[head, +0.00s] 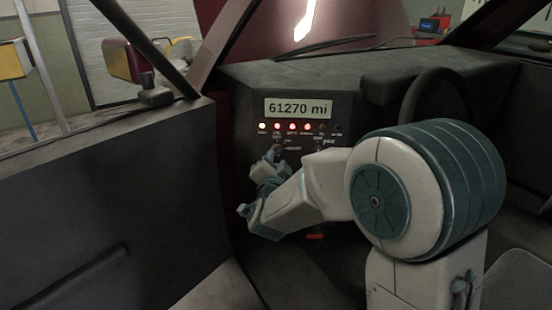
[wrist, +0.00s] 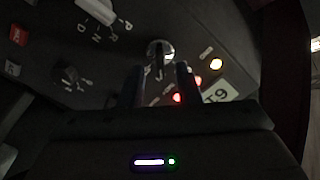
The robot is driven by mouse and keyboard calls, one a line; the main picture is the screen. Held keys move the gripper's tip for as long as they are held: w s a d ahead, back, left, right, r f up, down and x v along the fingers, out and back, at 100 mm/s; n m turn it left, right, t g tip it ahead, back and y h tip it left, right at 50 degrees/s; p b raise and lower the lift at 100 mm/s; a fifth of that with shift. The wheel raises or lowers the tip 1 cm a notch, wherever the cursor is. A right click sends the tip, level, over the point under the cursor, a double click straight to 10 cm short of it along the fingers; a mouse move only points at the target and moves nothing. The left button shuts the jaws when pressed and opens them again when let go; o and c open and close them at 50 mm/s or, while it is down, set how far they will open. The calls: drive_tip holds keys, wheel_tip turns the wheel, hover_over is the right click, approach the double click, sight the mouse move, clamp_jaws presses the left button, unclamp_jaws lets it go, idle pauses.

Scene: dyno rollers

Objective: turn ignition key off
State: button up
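The ignition switch (wrist: 160,47) shows in the wrist view as a round silver ring on the dark panel, with a narrow dark key in it. My gripper (wrist: 159,72) has its two dark fingers apart, one on each side of the key's line, with a gap between them. I cannot tell whether either finger touches the key. In the head view my gripper (head: 268,160) is at the dash panel below the row of lights, and the key there is too small and covered to make out.
The panel has a mileage display (head: 299,108) reading 61270 mi, with several lit lights (head: 292,127) below it. The wrist view shows a pale gear lever (wrist: 97,11) and a dark knob (wrist: 66,75) left of the switch. The steering wheel (head: 408,100) stands to the right.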

sight(277, 153)
drive_tip(key=shift+w, duration=1.25)
clamp_jaws()
drive_tip(key=shift+n, duration=0.3)
drive_tip(key=n, duration=0.4)
drive_tip(key=shift+a, duration=0.1)
drive_tip(key=shift+n, duration=2.1)
